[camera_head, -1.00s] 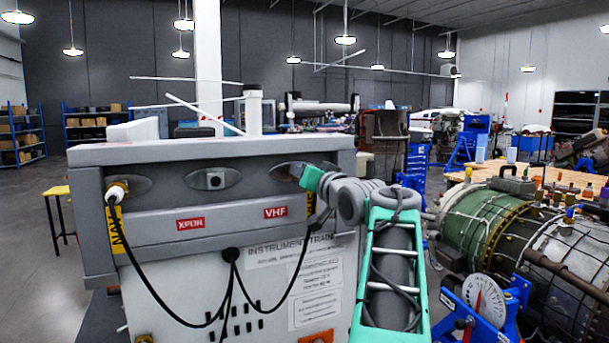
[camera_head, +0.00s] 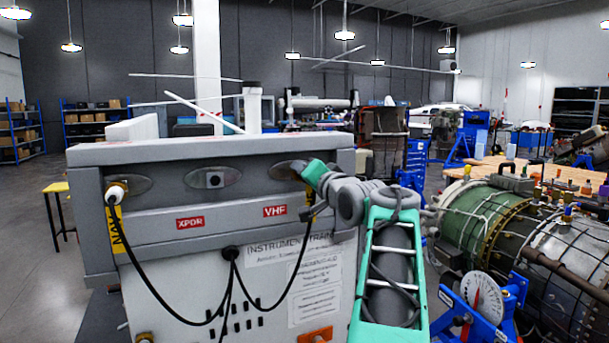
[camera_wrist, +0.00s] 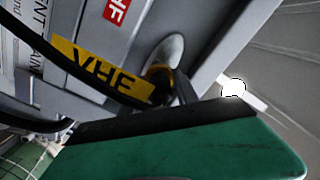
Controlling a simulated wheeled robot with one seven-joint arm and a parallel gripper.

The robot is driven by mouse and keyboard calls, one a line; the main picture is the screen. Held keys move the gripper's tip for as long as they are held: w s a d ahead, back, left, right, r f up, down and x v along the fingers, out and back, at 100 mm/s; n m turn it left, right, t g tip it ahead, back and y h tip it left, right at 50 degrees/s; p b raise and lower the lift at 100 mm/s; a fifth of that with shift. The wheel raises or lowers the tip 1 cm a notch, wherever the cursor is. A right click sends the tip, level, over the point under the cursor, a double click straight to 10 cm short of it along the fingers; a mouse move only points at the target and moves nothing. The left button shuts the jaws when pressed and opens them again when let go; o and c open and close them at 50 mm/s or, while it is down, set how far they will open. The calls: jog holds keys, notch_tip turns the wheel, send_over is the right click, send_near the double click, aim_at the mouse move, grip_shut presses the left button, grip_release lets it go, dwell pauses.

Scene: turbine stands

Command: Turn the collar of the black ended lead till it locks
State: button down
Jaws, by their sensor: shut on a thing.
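The black ended lead (camera_head: 298,268) hangs in a loop from the VHF socket plate (camera_head: 285,171) to the middle of the grey trainer box. In the wrist view its cable (camera_wrist: 62,62) runs past a yellow VHF tag (camera_wrist: 100,72). A brass-coloured collar (camera_wrist: 158,78) sits against the oval plate (camera_wrist: 172,50), partly hidden. My gripper (camera_head: 304,172) is shut on the collar at the VHF socket; its green finger (camera_wrist: 190,145) fills the lower wrist view. The seating of the collar is hidden.
A white-ended lead (camera_head: 117,192) with a yellow NAV tag is at the left socket. The middle XPDR socket (camera_head: 213,179) has no lead on it. A caged engine (camera_head: 500,225) and a blue stand with a dial (camera_head: 487,300) are close on the right.

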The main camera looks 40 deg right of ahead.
jog(key=shift+f, duration=0.1)
jog(key=c, duration=0.9)
grip_release()
jog(key=shift+s, duration=0.1)
jog(key=b+v, duration=0.2)
jog(key=v, duration=0.5)
jog(key=shift+s+a, duration=0.2)
jog(key=shift+s, duration=0.1)
